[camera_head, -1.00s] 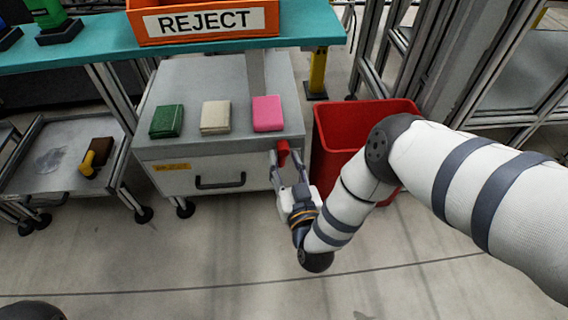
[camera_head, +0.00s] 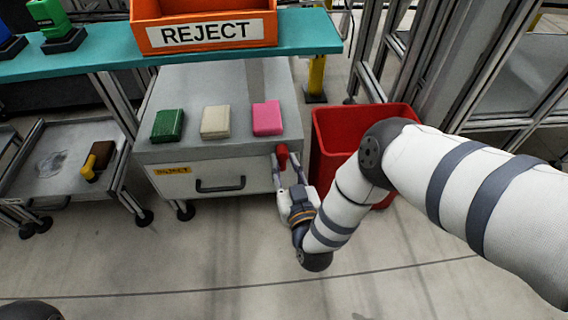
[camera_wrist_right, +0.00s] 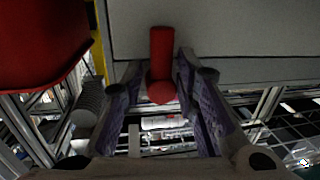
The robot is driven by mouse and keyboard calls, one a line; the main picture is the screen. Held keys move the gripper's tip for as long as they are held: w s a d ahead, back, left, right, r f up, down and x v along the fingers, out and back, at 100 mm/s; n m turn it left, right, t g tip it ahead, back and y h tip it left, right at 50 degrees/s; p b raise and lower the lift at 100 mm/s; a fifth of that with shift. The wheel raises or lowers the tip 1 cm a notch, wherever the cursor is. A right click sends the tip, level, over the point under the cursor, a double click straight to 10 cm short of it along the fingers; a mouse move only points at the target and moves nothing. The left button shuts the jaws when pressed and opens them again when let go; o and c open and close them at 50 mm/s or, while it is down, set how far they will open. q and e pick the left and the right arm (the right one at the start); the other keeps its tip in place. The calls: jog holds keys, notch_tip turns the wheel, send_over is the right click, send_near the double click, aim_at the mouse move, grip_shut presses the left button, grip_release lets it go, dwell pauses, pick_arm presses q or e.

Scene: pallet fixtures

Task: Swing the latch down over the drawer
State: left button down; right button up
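The latch is a short red bar (camera_head: 282,155) at the right front corner of the grey drawer cabinet (camera_head: 270,83), beside the drawer front (camera_head: 255,172). The drawer looks closed. My right gripper (camera_head: 286,162) is at the latch with one finger on each side. In the right wrist view the red bar (camera_wrist_right: 161,62) ends in a rounded tip between the two fingers (camera_wrist_right: 161,85). The fingers are partly closed, with narrow gaps showing beside the bar; firm contact does not show. My left gripper is out of view.
Green (camera_head: 168,125), cream (camera_head: 216,121) and pink (camera_head: 267,118) blocks lie on the cabinet top. A red bin (camera_head: 335,145) stands close to the right of the cabinet and gripper. An orange REJECT bin (camera_head: 205,34) sits on the teal shelf (camera_head: 310,35) above. The floor in front is clear.

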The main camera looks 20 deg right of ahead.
jog(key=s, duration=0.7)
jog(key=shift+s+a, duration=0.25)
jog(key=shift+a, duration=0.2)
jog(key=shift+r, duration=0.1)
